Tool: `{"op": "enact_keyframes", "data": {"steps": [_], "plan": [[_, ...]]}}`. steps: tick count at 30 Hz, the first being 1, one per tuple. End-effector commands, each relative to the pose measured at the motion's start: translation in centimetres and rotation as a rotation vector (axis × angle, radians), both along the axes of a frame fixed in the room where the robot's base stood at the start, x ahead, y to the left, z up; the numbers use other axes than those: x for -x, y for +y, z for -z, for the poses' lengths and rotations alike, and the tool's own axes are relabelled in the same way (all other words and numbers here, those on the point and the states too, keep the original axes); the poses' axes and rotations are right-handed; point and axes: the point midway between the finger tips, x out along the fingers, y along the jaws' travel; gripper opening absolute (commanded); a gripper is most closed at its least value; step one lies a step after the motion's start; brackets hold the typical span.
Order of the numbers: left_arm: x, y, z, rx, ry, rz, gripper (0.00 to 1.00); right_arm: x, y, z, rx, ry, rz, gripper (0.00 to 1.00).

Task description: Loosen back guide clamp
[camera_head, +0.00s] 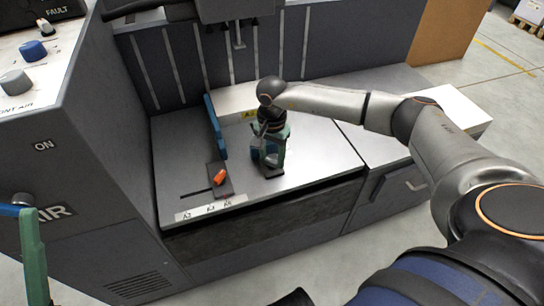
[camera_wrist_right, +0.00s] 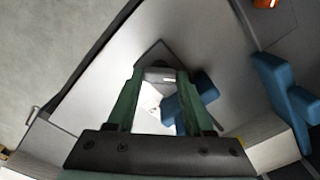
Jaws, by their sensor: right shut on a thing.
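My right gripper (camera_head: 268,150), with green fingers, points down at the grey feeder table. It is shut on the back guide clamp, which is mostly hidden by the fingers in the head view. In the right wrist view the right gripper (camera_wrist_right: 160,85) has the clamp's pale grey and white part (camera_wrist_right: 158,78) between its fingers, with a dark pointed plate (camera_wrist_right: 158,52) beyond. A blue piece (camera_wrist_right: 190,102) lies beside and behind the right-hand finger. An orange clamp lever (camera_head: 220,177) stands on a dark plate to the left.
A blue upright guide (camera_head: 215,128) stands left of my right gripper. A pale block with a yellow label (camera_head: 237,104) lies at the back. The dark machine cabinet (camera_head: 90,170) walls off the left. The table's right part (camera_head: 325,150) is clear.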

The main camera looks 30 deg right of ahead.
Motion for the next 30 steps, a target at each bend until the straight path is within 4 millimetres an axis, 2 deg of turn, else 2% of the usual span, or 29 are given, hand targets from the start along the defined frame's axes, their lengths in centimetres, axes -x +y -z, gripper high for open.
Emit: {"op": "enact_keyframes", "data": {"steps": [20,21,28,30], "plan": [[0.00,-0.02,0.08,0.000,0.001,0.002,0.50,0.01,0.03,-0.04,0.000,0.000,-0.069,0.00],[0.00,-0.02,0.08,0.000,0.001,0.002,0.50,0.01,0.03,-0.04,0.000,0.000,-0.069,0.53],[0.01,-0.01,0.07,0.001,0.000,0.002,0.50,0.00,0.02,-0.03,0.000,0.000,-0.067,0.79],[0.01,-0.01,0.06,0.001,0.000,0.002,0.50,0.00,0.02,-0.02,0.000,0.000,-0.067,0.82]]}}
